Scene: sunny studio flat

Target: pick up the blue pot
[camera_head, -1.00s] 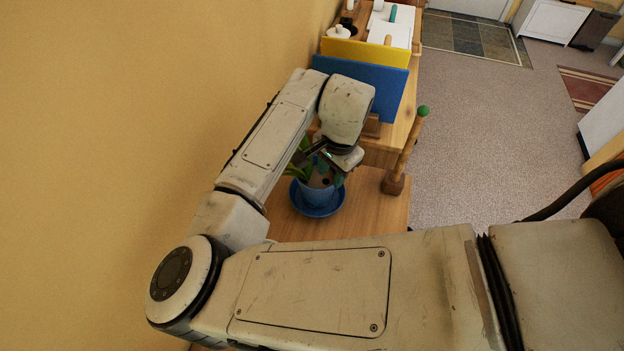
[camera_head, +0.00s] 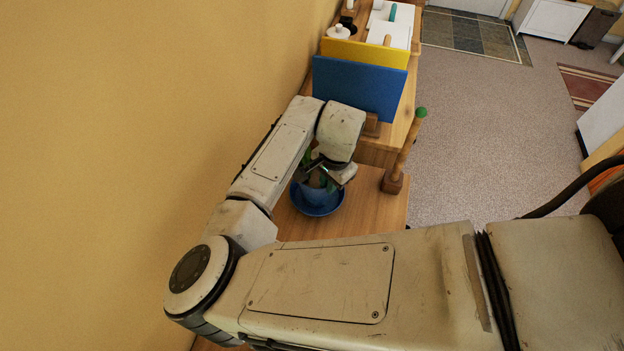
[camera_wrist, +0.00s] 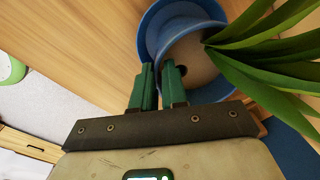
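The blue pot (camera_head: 316,191) stands in a blue saucer (camera_head: 339,204) on a wooden surface, partly hidden under my arm's end. In the wrist view the pot (camera_wrist: 163,30) is seen from above, with brown soil and long green leaves to the right. My gripper (camera_wrist: 159,72) has its two green fingers close together at the pot's near-left rim. One finger is outside the wall, the other over the inner side, with the rim in the narrow gap. It looks shut on the rim. In the head view the fingertips are mostly hidden.
A blue board (camera_head: 358,88) and a yellow board (camera_head: 365,53) stand upright behind the pot. A wooden post with a green ball (camera_head: 421,112) stands to the right. The yellow wall (camera_head: 120,120) is close on the left. Carpet (camera_head: 475,130) lies open to the right.

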